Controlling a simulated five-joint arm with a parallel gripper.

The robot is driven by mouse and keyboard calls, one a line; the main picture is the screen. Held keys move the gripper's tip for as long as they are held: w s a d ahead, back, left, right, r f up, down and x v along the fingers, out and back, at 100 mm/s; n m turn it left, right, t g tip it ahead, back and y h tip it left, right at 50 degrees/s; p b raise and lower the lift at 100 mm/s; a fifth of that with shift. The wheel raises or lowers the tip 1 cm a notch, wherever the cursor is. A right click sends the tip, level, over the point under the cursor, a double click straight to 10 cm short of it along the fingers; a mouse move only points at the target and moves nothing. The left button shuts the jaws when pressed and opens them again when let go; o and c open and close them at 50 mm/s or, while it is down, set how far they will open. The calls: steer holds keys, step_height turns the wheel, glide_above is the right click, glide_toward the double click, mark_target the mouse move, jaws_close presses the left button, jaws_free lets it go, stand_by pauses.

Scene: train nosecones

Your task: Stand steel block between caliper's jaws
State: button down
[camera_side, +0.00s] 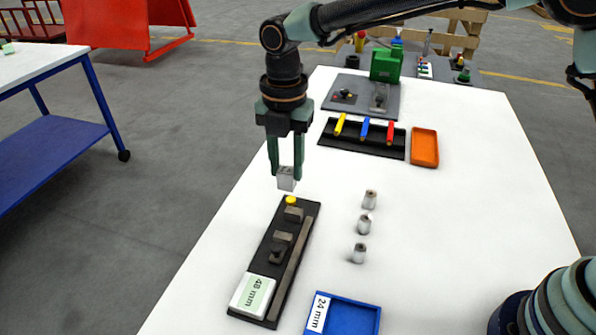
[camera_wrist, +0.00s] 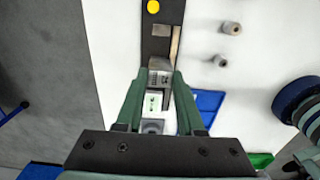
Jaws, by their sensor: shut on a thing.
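The caliper is a dark plate (camera_side: 264,262) on the white table, with a long brown bar along its right side. Grey-brown jaw blocks (camera_side: 293,214) and (camera_side: 283,237) stand on it with a gap between them. A yellow button (camera_side: 291,200) is at its far end and a white display (camera_side: 253,294) reading "48 mm" at its near end. My gripper (camera_side: 286,170) is shut on a small light steel block (camera_side: 286,181), held in the air above the caliper's far end. In the wrist view my gripper (camera_wrist: 160,78) partly hides the caliper (camera_wrist: 156,48).
Several small grey pieces (camera_side: 364,224) stand right of the caliper. A blue tray (camera_side: 350,318) marked "24 mm" is at the near edge. A black rack (camera_side: 361,139) with coloured sticks and an orange tray (camera_side: 424,147) are farther back. The table's right side is clear.

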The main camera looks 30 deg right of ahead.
step_height(320, 180, down, 12)
steer(key=shift+f, duration=0.2)
stand_by(0.4)
steer(key=c, duration=0.5)
jaws_free()
steer(key=shift+f, duration=0.15)
